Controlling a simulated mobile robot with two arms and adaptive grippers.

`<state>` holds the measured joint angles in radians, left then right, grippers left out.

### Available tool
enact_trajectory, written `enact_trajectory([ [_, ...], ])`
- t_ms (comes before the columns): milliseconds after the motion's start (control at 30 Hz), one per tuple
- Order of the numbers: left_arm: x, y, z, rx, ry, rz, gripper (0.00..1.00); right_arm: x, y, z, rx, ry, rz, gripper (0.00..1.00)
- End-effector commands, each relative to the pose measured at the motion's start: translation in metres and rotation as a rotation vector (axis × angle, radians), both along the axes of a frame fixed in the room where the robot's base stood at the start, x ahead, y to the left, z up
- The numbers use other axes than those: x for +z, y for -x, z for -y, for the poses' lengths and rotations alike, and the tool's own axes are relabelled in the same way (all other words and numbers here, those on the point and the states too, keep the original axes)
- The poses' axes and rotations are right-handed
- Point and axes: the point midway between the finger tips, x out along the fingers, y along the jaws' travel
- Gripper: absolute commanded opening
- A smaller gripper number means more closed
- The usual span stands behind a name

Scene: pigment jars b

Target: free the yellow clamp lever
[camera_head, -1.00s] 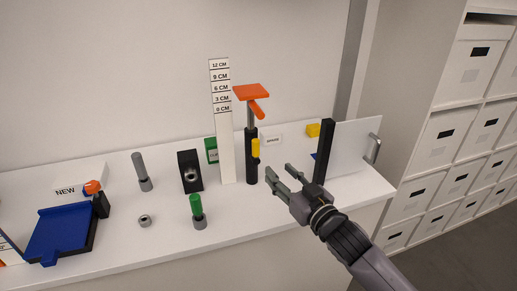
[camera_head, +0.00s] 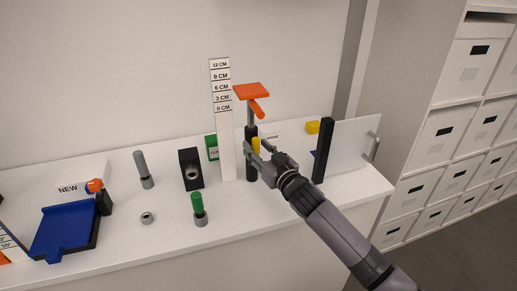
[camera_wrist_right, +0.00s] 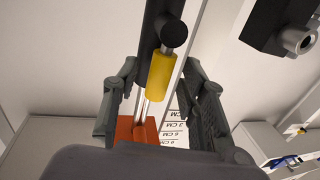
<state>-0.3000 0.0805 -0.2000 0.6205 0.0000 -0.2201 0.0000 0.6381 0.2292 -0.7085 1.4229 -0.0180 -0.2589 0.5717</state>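The yellow clamp lever (camera_head: 256,146) sits on the side of a black post (camera_head: 251,173) that carries an orange plate (camera_head: 251,91) and an orange handle on a metal rod. In the right wrist view the lever (camera_wrist_right: 161,72) shows as a yellow cylinder with a black end. My right gripper (camera_head: 252,150) is open at the post, its fingers on either side of the lever. In the wrist view the right gripper (camera_wrist_right: 155,108) shows gaps between both fingers and the lever. My left gripper is not in view.
A white height scale (camera_head: 224,125) stands close left of the post. A black block with a hole (camera_head: 190,169), a green-topped peg (camera_head: 198,207) and a grey rod (camera_head: 144,168) stand further left. A white door panel (camera_head: 348,147) is at right.

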Motion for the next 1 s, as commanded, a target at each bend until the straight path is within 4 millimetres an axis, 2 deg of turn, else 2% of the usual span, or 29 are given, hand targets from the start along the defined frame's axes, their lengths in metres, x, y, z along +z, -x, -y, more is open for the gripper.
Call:
enact_trajectory([
  [133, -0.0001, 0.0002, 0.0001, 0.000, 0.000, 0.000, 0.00, 0.0002, 0.0001, 0.0000, 0.000, 0.000, 0.001, 0.38],
  [700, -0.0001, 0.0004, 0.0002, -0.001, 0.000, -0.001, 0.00, 0.0002, 0.0003, 0.0003, 0.000, 0.000, 0.001, 0.00],
  [1000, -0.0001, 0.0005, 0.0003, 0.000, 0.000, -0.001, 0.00, 0.0000, 0.0003, 0.0003, 0.000, 0.000, 0.000, 0.00],
])
